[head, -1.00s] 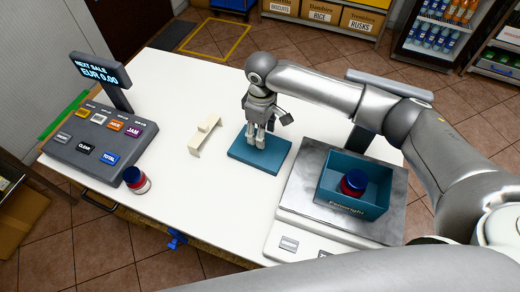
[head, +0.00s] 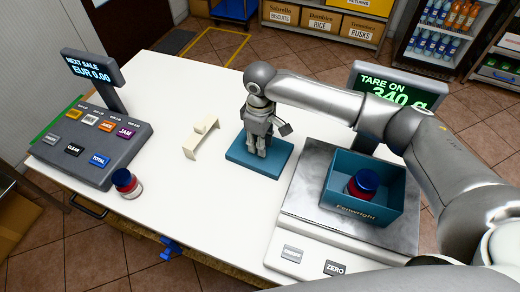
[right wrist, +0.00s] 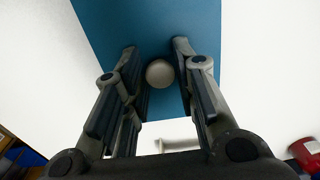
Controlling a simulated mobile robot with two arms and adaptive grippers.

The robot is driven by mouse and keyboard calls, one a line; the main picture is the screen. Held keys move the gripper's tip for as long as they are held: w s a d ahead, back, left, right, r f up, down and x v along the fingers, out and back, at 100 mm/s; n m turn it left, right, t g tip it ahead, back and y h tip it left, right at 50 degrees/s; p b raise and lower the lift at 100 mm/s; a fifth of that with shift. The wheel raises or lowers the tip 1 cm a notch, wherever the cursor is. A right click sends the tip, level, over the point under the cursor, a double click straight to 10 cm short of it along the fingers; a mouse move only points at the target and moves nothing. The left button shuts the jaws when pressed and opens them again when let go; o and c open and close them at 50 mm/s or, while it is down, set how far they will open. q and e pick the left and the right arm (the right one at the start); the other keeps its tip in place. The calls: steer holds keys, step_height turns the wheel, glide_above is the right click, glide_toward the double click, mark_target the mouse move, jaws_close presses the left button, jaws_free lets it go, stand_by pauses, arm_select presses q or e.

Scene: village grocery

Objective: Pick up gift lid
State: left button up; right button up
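The gift lid (head: 241,158) is a flat teal panel lying on the white counter, left of the scale. In the right wrist view the lid (right wrist: 105,22) shows under the fingers, with a pale round knob (right wrist: 160,73) on it. My right gripper (head: 257,152) points straight down over the lid, with its fingertips close to the lid. In the right wrist view its fingers (right wrist: 155,50) are apart, one on each side of the knob, with a small gap visible. The fingers hide the knob in the head view. My left gripper is not in view.
A teal box (head: 345,212) with a red jar (head: 362,184) inside stands on the scale (head: 300,215), right of the lid. A cream stand (head: 201,137), another jar (head: 127,184) and the till (head: 92,145) are to the left. The counter's middle is clear.

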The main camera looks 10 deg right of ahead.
jaws_close()
steer(key=shift+r+b, duration=0.35)
steer(key=shift+r, duration=0.2)
steer(key=s+a+r+b, duration=0.3)
steer(key=s+a+r, duration=0.6)
steer(key=s+r, duration=0.25)
step_height(320, 180, up, 13)
steer(key=p, duration=1.6)
steer(key=shift+w+r, duration=0.2)
steer(key=shift+w, duration=0.2)
